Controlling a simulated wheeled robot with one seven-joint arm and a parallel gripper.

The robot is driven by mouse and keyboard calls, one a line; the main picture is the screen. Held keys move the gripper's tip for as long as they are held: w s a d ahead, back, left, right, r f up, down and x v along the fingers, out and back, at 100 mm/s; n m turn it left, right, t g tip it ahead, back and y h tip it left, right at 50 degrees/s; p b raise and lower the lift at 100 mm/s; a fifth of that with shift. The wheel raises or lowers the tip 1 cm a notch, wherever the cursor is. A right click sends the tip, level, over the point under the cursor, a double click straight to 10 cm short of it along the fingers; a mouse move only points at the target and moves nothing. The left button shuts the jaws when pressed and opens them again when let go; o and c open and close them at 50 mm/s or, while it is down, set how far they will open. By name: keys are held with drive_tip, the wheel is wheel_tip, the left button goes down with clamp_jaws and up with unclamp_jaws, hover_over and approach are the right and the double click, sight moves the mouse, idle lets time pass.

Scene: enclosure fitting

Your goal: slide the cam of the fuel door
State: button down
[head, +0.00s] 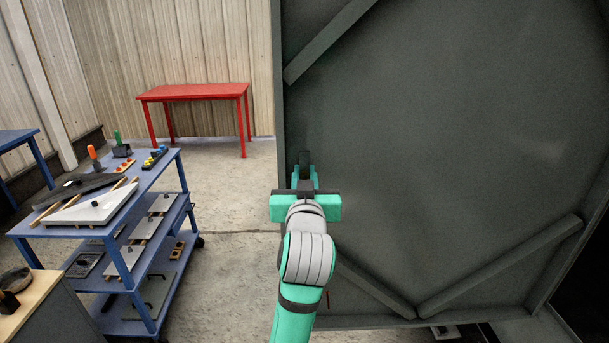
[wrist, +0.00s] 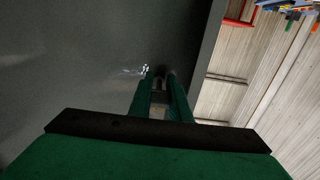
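The fuel door appears to be the large dark grey panel (head: 450,150) with diagonal braces, filling the right of the head view. In the wrist view its face (wrist: 80,70) fills the left. A small dark part (head: 305,157), perhaps the cam, sits near the panel's left edge, at my fingertips. My gripper (head: 305,172) reaches up to it, with its two green fingers slightly apart. In the wrist view the fingers (wrist: 160,80) stand on either side of a small dark-grey part. The fingers hide much of it, and whether they press on it is unclear.
A blue cart (head: 105,215) with panels and tools stands at the left. A red table (head: 195,92) is by the far wall. A wooden-topped bench (head: 45,300) is at lower left. Concrete floor (head: 225,215) is clear between cart and panel.

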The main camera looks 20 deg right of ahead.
drive_tip(key=shift+f, duration=1.1)
drive_tip(key=c, duration=1.6)
unclamp_jaws()
drive_tip(key=shift+c, duration=0.2)
drive_tip(key=shift+r, duration=0.1)
drive_tip(key=v, duration=1.1)
drive_tip(key=shift+w, duration=0.1)
